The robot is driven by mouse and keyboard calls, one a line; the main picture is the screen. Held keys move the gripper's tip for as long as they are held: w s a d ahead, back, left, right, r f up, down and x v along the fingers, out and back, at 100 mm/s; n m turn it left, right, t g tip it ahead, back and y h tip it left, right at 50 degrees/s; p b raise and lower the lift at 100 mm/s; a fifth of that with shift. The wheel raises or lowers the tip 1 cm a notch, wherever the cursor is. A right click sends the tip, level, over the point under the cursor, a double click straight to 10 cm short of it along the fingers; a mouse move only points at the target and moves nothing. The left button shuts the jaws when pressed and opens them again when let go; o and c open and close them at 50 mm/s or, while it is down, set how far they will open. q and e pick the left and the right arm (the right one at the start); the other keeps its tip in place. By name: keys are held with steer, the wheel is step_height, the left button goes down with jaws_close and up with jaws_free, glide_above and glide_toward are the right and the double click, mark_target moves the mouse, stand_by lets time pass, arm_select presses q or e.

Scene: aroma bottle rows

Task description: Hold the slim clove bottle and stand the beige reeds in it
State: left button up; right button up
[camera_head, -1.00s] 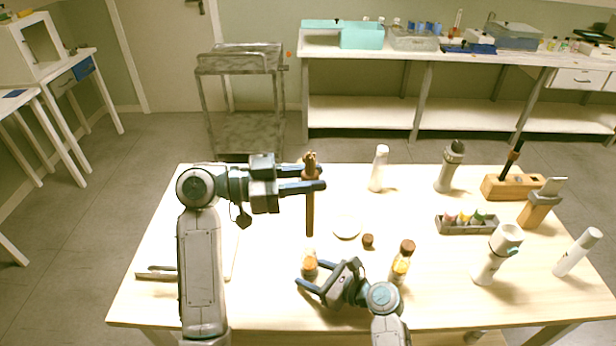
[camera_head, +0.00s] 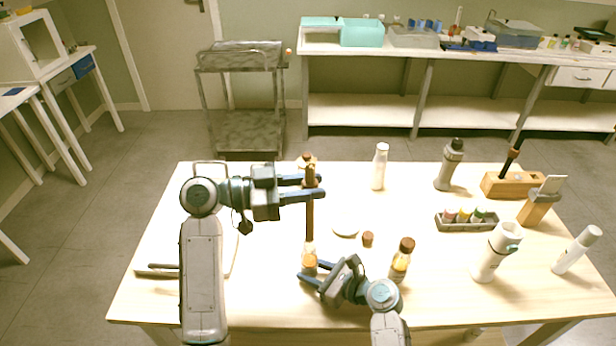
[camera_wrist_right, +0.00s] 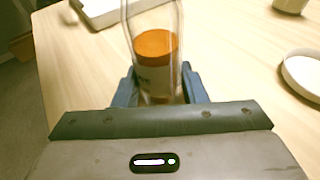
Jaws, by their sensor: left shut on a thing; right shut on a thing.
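A bundle of brown-looking reeds (camera_head: 310,218) hangs upright in my left gripper (camera_head: 316,187), which is shut on it near its upper part. A small clear bottle with orange liquid (camera_head: 309,264) stands upright directly below, near the table's front. My right gripper (camera_head: 304,273) is shut around its lower part; the bottle also shows between the fingers in the right wrist view (camera_wrist_right: 156,58). In the head view the reeds' lower end meets the bottle's top; I cannot tell whether it is inside the neck. The wrist view cuts off the mouth and shows no reeds in the visible glass.
A brown-capped amber bottle (camera_head: 400,262) stands right of my right gripper. A brown cap (camera_head: 368,239) and a white dish (camera_head: 346,230) lie behind. White bottles (camera_head: 380,167), a small-vial rack (camera_head: 466,226) and a wooden block (camera_head: 512,186) stand farther back and right.

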arm_select(q)
glide_above(307, 241)
steer(key=shift+w+f, duration=0.2)
steer(key=shift+f, duration=0.95)
steer(key=shift+w+f, duration=0.2)
steer(key=shift+f, duration=0.9)
steer(key=shift+f, duration=5.05)
steer(key=o, duration=1)
steer(key=a, duration=0.4)
steer(key=s+a, duration=0.1)
steer(key=a, duration=0.3)
steer(key=s+a, duration=0.1)
steer(key=a, duration=0.2)
steer(key=shift+a, duration=0.4)
arm_select(e)
steer(key=o, duration=0.8)
